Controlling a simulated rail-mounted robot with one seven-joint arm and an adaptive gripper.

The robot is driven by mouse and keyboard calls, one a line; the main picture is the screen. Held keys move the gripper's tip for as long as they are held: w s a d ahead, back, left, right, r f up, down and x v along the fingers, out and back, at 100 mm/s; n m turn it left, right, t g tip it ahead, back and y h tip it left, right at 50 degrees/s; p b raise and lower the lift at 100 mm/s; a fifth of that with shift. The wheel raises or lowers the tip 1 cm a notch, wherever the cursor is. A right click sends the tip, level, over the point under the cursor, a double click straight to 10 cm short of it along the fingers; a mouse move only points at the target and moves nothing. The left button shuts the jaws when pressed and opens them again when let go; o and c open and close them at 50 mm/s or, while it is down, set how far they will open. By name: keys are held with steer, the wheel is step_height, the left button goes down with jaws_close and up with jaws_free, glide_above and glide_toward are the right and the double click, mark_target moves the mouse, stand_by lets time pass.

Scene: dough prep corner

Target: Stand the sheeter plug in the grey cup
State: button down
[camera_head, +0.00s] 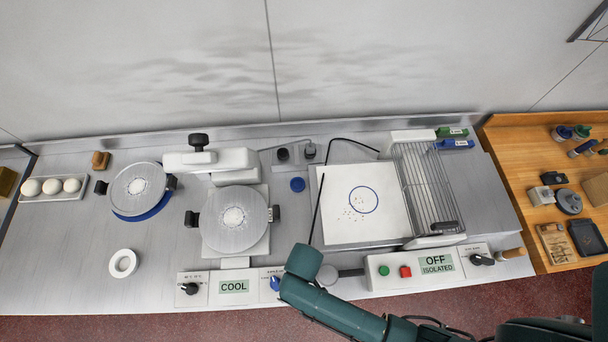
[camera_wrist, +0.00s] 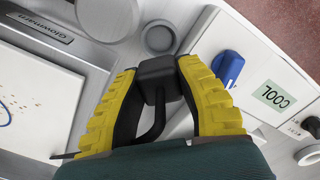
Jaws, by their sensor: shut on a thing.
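The sheeter plug (camera_wrist: 158,75) is a black block with a black cable curving back from it. In the wrist view my gripper (camera_wrist: 157,78) has its yellow ribbed fingers shut on both sides of it. A small round grey cup (camera_wrist: 159,37) with a pale rim appears just beyond the plug, which looks apart from it; I cannot tell the height between them. A larger grey round thing (camera_wrist: 110,14) stands beside it. In the head view my green wrist hides the fingers and plug; a grey round top (camera_head: 327,275) shows just right of it.
The blue knob (camera_wrist: 228,65) and COOL label (camera_wrist: 275,95) are close by. The sheeter with its wire guard (camera_head: 425,190) and white bed (camera_head: 340,220) lies behind my wrist, and the round press (camera_head: 235,240) to its left.

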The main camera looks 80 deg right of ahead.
steer(key=shift+f+b, duration=1.7)
steer(key=shift+f, duration=1.75)
steer(key=shift+f+b, duration=0.3)
steer(key=shift+f, duration=0.8)
steer(key=c, duration=0.7)
jaws_free()
steer(key=shift+d, duration=0.15)
steer(key=shift+r, duration=0.1)
steer(key=r+p, duration=0.2)
steer(key=p, duration=0.1)
steer(key=shift+w+r, duration=0.25)
steer(key=shift+r, duration=0.15)
step_height(320, 180, up, 3)
steer(key=shift+s+f+p, duration=0.15)
steer(key=shift+p, duration=1)
steer(key=shift+r, duration=1.2)
